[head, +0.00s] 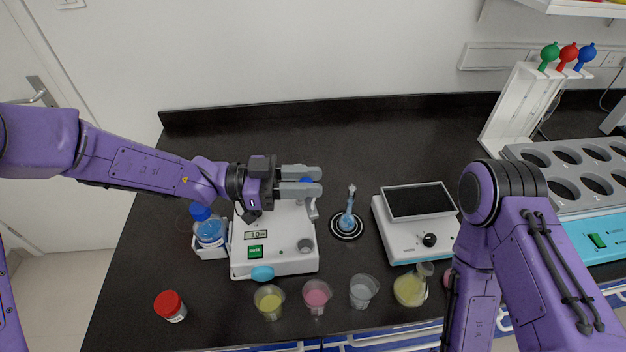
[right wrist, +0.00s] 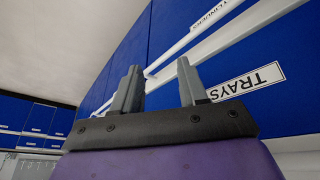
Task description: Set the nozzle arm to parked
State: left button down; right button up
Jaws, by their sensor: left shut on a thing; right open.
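A white dispenser (head: 285,262) with a small display and a green button stands on the left part of the black bench. Its grey nozzle arm (head: 313,208) shows at the top right, just below my left gripper (head: 315,181). The left gripper is shut on the nozzle arm's upper part. A bit of blue shows between the fingers, and they hide most of the arm. My right gripper (right wrist: 158,82) is open and empty in the right wrist view, in front of blue drawers. In the head view its fingers do not show.
A blue-capped bottle (head: 210,230) stands in a holder left of the dispenser. Several beakers and a flask (head: 410,290) line the front edge. A blue cylinder on a round base (head: 347,225) and a white balance (head: 415,222) stand to the right.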

pick_arm(q)
jog(key=shift+a+r+m+g+b, duration=0.1)
jog(key=shift+a+m+g+b, duration=0.15)
jog(key=shift+m+g, duration=0.35)
jog(key=shift+a+r+m+g+b, duration=0.1)
jog(key=shift+a+m+g, duration=0.2)
jog(key=shift+g, duration=0.5)
jog(key=c, duration=1)
grip_release()
jog(key=shift+o, duration=0.2)
jog(key=shift+r+b, duration=0.25)
jog(key=shift+b, duration=0.05)
jog(key=s+r+p, duration=0.2)
jog(key=s+r, duration=1)
jog(key=s, duration=0.2)
jog(key=shift+d+r, duration=0.2)
jog(key=shift+d, duration=0.1)
